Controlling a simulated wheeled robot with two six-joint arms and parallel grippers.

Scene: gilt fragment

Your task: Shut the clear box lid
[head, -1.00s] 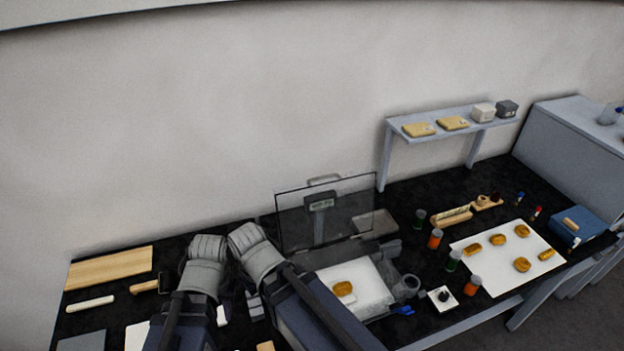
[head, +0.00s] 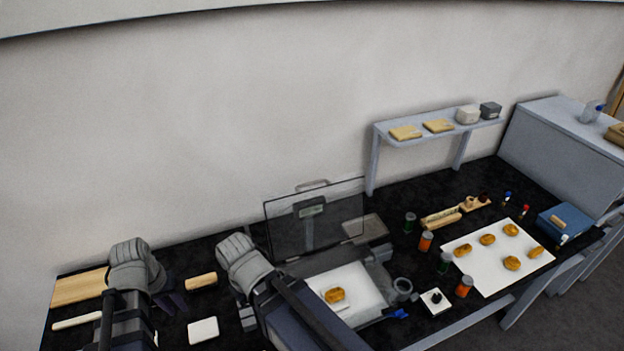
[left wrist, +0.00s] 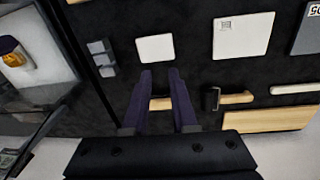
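The clear lid (head: 345,212), a see-through pane with a dark frame and a handle on top, stands upright and open at the back of the box. The box (head: 372,317) has a white floor with a gold-brown fragment (head: 335,294) on it. In the left wrist view the fragment (left wrist: 14,58) and part of the clear lid (left wrist: 28,108) show at the left. My left gripper (head: 172,302) is left of the box, well apart from the lid, with an empty gap between its fingers (left wrist: 160,72). My right arm reaches beside the box's left; its fingers are hidden.
Grey blocks (head: 248,318) sit close to my right arm. A white square (head: 203,330), a wooden-handled tool (head: 201,281) and a board (head: 80,288) lie left.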

